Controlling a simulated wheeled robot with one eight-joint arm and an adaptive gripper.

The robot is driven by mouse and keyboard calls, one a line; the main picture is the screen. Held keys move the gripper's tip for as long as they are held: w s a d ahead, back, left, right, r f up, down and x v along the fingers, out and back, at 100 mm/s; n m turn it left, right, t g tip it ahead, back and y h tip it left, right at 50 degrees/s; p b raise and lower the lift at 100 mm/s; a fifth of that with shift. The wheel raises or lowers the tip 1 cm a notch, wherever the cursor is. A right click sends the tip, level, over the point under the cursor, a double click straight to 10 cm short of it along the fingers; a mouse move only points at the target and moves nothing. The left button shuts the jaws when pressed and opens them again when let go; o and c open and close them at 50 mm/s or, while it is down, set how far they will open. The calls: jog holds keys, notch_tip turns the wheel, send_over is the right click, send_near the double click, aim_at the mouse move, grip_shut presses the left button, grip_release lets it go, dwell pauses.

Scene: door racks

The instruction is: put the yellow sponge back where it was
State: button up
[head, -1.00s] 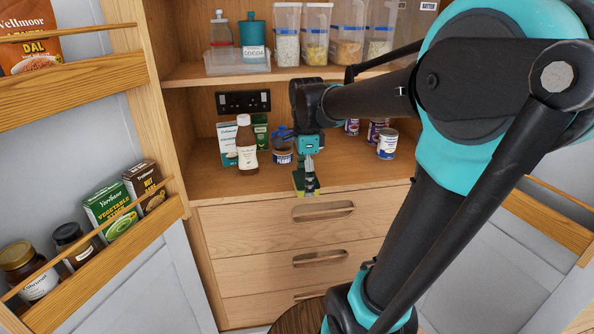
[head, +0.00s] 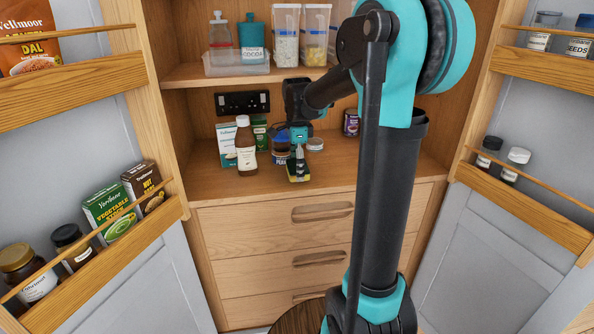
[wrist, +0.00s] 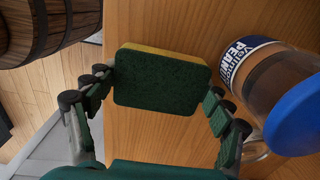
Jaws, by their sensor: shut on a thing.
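The yellow sponge (wrist: 160,82) has a dark green scouring face and a thin yellow edge. In the wrist view it sits between the two fingers of my gripper (wrist: 160,95), green face toward the camera. My gripper (head: 298,160) is shut on it, at the front part of the wooden counter, just right of the peanut jar. The sponge also shows small and partly covered by the fingers in the head view (head: 299,178). I cannot tell if it touches the counter.
The blue-lidded peanut jar (wrist: 265,85) is close to the right finger. A brown bottle (head: 246,150) and boxes stand left; cans stand behind and right. A wooden barrel (wrist: 45,30) is below the counter edge. Door racks flank both sides.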

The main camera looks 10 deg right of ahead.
jog(key=shift+f, duration=0.5)
jog(key=shift+f, duration=0.1)
jog(key=o, duration=0.9)
notch_tip(320, 180, up, 12)
